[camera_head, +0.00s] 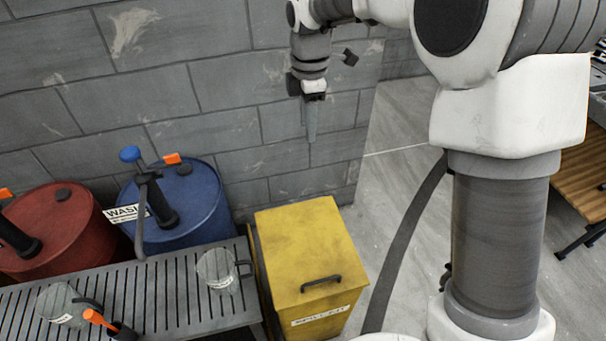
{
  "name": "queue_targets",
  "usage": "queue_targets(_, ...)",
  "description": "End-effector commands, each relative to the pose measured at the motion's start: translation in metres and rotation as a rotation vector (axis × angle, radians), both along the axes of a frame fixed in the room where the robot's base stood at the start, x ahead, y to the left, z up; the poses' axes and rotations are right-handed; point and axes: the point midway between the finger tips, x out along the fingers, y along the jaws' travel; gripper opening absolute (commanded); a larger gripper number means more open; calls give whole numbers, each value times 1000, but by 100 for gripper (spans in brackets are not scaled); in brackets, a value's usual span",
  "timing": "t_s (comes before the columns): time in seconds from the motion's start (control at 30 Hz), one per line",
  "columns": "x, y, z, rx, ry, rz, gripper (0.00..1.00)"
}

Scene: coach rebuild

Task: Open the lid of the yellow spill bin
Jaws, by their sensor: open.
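The yellow spill bin (305,262) stands on the floor below the middle of the head view, beside the slatted bench. Its lid (298,238) looks shut and flat, with a dark bar handle (321,283) near its front edge. A white label (320,315) is on the front face. My gripper (311,128) hangs from my arm at the top, pointing down, well above the bin and in front of the block wall in the picture. It is apart from the bin and the handle. The fingers overlap in this view, and nothing shows between them.
A slatted metal bench (172,292) with clear jugs (216,268) stands left of the bin. Behind it are a blue drum (195,205) with a hand pump and a red drum (62,240). A grey block wall (190,90) is behind. Grey floor (395,130) is clear right of the wall.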

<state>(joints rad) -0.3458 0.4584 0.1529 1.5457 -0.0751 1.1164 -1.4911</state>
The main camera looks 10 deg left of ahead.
Motion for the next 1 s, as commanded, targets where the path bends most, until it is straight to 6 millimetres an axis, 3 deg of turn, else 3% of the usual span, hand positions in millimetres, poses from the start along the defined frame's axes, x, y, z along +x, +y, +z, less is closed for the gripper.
queue_targets(0.6, 2, 1, -129, -3, 4, 4, 44)
queue_targets(0.8, 3, 2, -153, -1, 3, 6, 44)
queue_targets(1.0, 3, 2, -159, -1, 0, 5, 44)
